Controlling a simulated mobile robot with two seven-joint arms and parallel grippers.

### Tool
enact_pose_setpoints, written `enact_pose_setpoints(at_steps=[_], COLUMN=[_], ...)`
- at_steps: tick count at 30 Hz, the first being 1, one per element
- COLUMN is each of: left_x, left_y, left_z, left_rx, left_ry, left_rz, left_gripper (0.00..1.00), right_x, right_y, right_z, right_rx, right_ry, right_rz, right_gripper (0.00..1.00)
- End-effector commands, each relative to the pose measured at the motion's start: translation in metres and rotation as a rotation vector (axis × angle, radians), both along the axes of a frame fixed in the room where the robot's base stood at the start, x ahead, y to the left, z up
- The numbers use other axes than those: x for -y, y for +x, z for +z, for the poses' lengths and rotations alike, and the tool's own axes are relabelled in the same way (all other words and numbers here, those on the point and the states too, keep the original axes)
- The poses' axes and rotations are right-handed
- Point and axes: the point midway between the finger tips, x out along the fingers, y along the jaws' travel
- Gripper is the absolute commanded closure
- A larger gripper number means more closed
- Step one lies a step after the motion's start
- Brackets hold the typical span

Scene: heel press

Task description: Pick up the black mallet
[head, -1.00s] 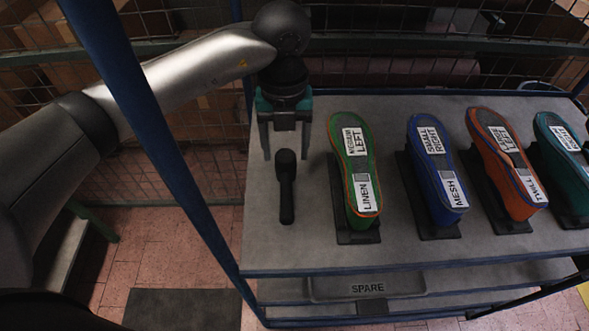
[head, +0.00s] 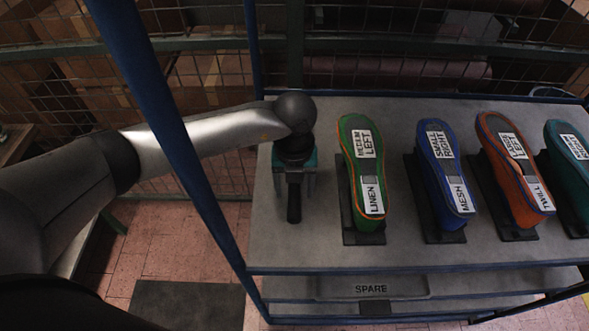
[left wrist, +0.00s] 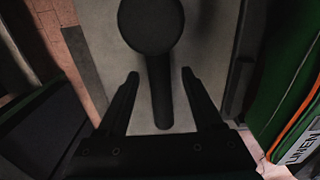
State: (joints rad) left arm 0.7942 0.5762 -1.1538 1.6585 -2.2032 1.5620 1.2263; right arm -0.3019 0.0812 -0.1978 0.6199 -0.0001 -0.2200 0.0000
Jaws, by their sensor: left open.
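The black mallet (head: 294,205) lies on the grey shelf top at its left end. In the head view its head is hidden under my wrist and its handle points toward the front edge. In the left wrist view the round mallet head (left wrist: 151,24) is at the top and the handle (left wrist: 160,92) runs down between my fingers. My left gripper (head: 294,190) is open above the mallet, its fingers (left wrist: 159,75) on either side of the handle. I cannot tell how high it is above the shelf. My right gripper is not in view.
The green shoe form (head: 360,165) marked LINEN stands close to the right of the mallet. Blue (head: 443,165), orange (head: 515,170) and teal (head: 570,160) forms stand further right. A blue rack post (head: 175,140) crosses in front of my arm. A SPARE tray (head: 371,288) sits below.

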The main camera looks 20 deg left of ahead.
Motion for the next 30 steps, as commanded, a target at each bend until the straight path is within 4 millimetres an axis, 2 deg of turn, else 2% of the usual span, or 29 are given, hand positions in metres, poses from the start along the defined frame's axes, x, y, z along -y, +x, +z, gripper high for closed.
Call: enact_pose_setpoints(at_steps=[5,22,30], left_x=[0.0001,0.0,-0.0001], left_y=[-0.0001,0.0001,0.0002], left_z=[0.0001,0.0005,0.0007], left_rx=[0.0,0.0,0.0], left_ry=[0.0,0.0,0.0], left_rz=[0.0,0.0,0.001], left_gripper=[0.35,0.99,1.0], right_x=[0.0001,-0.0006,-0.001], right_y=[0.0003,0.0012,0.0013], right_z=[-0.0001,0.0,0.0], right_rx=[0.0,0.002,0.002], right_ry=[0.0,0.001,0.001], right_rz=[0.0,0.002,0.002], right_gripper=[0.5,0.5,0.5])
